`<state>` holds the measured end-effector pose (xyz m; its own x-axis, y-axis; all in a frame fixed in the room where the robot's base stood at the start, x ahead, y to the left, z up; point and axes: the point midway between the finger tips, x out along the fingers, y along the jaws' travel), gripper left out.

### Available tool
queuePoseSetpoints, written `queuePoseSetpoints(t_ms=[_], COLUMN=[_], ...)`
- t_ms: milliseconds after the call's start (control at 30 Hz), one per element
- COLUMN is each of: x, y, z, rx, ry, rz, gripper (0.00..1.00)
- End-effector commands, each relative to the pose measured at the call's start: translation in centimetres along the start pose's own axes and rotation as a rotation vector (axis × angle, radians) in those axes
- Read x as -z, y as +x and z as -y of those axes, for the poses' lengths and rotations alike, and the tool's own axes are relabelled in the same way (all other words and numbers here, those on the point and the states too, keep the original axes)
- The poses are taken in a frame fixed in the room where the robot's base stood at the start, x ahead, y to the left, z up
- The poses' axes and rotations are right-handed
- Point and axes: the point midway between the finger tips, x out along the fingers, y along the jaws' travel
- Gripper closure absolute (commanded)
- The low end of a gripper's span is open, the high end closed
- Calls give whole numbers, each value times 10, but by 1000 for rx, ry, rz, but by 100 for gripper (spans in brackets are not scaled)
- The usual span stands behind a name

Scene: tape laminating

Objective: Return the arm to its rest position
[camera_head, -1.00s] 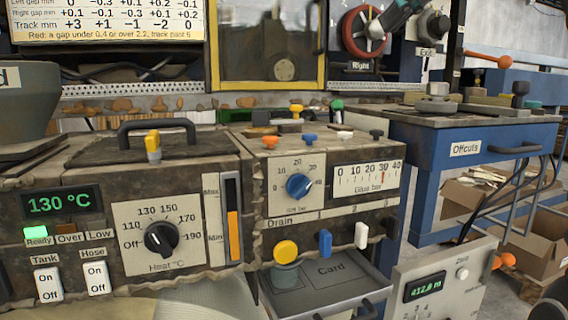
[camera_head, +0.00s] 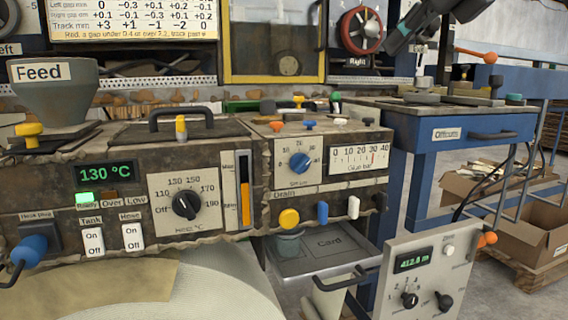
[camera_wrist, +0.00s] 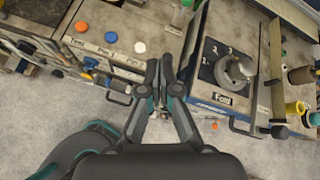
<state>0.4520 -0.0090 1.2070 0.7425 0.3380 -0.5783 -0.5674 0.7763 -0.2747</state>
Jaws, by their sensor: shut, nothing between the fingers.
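My gripper (camera_wrist: 157,82) shows in the wrist view with its dark fingers together and nothing held. It hangs in front of the bench, over the gap between a worktop with coloured knobs and the blue-sided table (camera_wrist: 258,60). In the head view, dark links of my arm (camera_head: 425,22) show at the top right, and the fingers cannot be made out there.
The glue machine (camera_head: 200,190) stands at the left, its display reading 130 °C. A card drawer (camera_head: 322,262) sits open below it. A meter box (camera_head: 425,280) is at the lower right. The blue Offcuts table (camera_head: 445,135) stands behind, with cardboard boxes (camera_head: 525,235) beside it.

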Motion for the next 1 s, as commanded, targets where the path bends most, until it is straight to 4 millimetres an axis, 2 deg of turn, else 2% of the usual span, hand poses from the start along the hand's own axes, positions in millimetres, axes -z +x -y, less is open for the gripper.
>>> queuePoseSetpoints(t_ms=[167, 267, 467, 767, 1000], x=[25, 48, 110, 226, 332], y=[20, 36, 71, 117, 147], z=[-13, -25, -57, -120, -179], rx=[-6, -16, -67, -232, -434], ry=[-191, -357, -746, -1385, -1926], rz=[-47, -87, -179, -288, -312], gripper=[100, 100, 100, 100, 100])
